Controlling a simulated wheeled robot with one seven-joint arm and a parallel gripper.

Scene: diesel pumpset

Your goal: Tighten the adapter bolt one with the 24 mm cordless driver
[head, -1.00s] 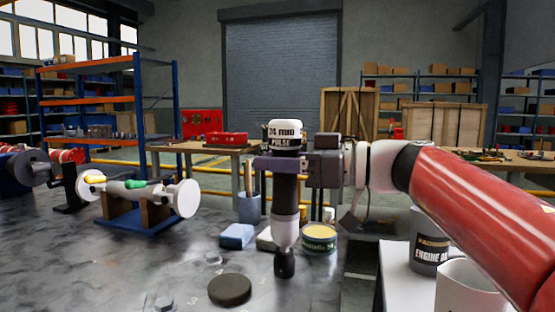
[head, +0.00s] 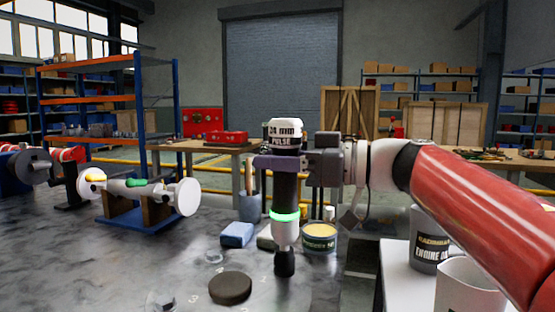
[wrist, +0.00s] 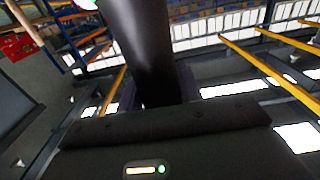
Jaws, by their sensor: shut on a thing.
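My gripper (head: 285,162) is shut on the 24 mm cordless driver (head: 285,195), which hangs upright with its black socket (head: 285,262) pointing down over the grey table. A green ring glows around the driver's lower body. The driver's dark body also shows in the wrist view (wrist: 145,50), between my jaws. The socket end is at the table's work area, and whatever is under it is hidden. A bolt (head: 162,301) shows at the bottom edge, left of the dark round puck. I cannot tell which bolt is adapter bolt one.
A dark round puck (head: 230,288) lies left of the socket. A blue cloth or sponge (head: 237,235), a yellow-topped tin (head: 319,238) and a cup (head: 250,205) stand behind. A shaft on a blue stand (head: 138,214) is at left. An engine oil can (head: 430,240) stands at right.

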